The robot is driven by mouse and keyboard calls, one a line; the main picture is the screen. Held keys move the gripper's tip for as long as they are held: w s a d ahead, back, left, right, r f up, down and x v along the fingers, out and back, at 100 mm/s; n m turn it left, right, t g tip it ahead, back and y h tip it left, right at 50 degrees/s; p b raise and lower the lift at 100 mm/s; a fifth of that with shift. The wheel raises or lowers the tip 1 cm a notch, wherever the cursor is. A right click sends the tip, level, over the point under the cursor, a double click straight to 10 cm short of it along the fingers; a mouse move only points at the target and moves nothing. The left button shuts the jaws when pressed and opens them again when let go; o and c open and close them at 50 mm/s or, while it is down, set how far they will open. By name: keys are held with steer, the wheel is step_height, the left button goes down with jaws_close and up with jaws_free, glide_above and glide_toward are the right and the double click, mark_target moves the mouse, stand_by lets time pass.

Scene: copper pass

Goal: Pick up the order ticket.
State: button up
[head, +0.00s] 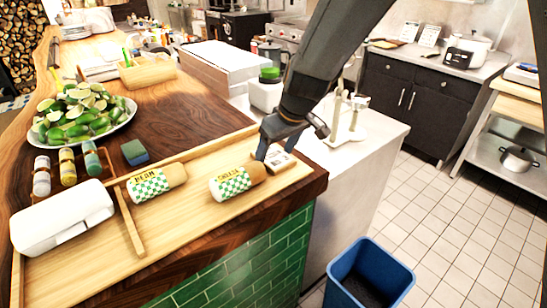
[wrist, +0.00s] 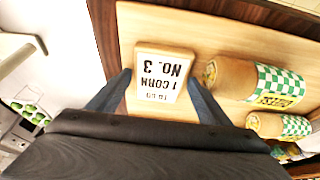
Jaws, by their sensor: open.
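My gripper (wrist: 160,84) is open, with one finger on each side of the ticket's lower part. The gripper (head: 290,147) is low over the board's right end. I cannot tell whether the fingers touch the ticket.
Two rolls in green-checked wraps, the nearer one (head: 236,180) and another (head: 156,184), lie left of the ticket. A white device (head: 62,218), small bottles (head: 67,167) and a lime plate (head: 126,116) stand further left. A blue bin (head: 368,275) is below the counter.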

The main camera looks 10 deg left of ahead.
steer(key=c, duration=0.8)
steer(key=shift+r, duration=0.1)
steer(key=shift+c, duration=0.2)
